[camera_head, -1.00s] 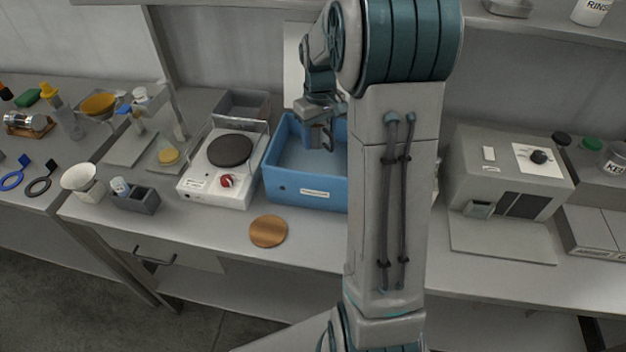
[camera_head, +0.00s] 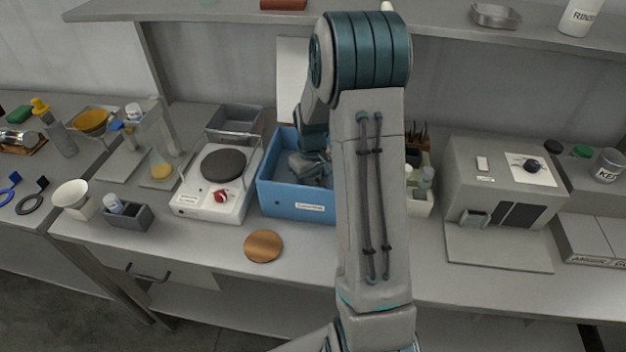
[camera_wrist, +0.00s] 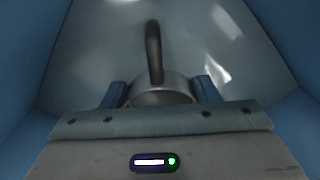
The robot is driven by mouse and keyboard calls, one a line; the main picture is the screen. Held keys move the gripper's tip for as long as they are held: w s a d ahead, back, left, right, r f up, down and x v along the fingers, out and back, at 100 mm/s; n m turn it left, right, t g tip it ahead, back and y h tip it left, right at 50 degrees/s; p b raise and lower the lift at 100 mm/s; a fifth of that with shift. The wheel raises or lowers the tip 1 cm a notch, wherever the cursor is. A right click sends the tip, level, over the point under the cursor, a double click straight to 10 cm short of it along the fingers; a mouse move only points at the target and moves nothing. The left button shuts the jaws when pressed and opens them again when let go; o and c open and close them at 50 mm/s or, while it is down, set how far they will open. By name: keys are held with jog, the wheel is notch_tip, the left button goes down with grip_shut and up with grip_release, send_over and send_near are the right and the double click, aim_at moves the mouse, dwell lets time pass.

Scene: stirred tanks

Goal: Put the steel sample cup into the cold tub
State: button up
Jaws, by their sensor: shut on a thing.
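The cold tub (camera_head: 282,201) is a blue open box on the bench, partly hidden behind my arm in the head view. My gripper (camera_wrist: 160,91) is inside the tub, between its blue walls, which also show in the wrist view (camera_wrist: 28,65). It is shut on the steel sample cup (camera_wrist: 165,97), a round metal cup with a dark curved handle that stands out ahead of it. Glossy glints show on the surface beyond the cup. I cannot tell whether the cup touches the tub's floor. In the head view the cup is hidden.
A white hotplate (camera_head: 203,198) stands close to the left of the tub, with a grey bin (camera_head: 235,119) behind it. A round wooden coaster (camera_head: 263,246) lies in front. A white caddy (camera_head: 420,206) with bottles is right of my arm. The front bench strip is mostly clear.

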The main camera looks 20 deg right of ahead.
jog(key=o, duration=0.7)
jog(key=shift+f, duration=0.15)
jog(key=o, duration=0.5)
jog(key=shift+s, duration=0.1)
notch_tip(320, 180, up, 12)
jog(key=s+a+r+t, duration=0.1)
jog(key=s+a+r, duration=0.1)
jog(key=s, duration=0.5)
jog(key=s+a+r+m+t, duration=0.1)
jog(key=s+a+r, duration=0.1)
jog(key=s+a, duration=0.3)
jog(key=s+a+r+m+t+b, duration=0.1)
jog(key=s+a, duration=0.3)
jog(key=s, duration=0.6)
jog(key=shift+s+a+r, duration=0.15)
jog(key=shift+s+r, duration=0.05)
jog(key=shift+r, duration=0.3)
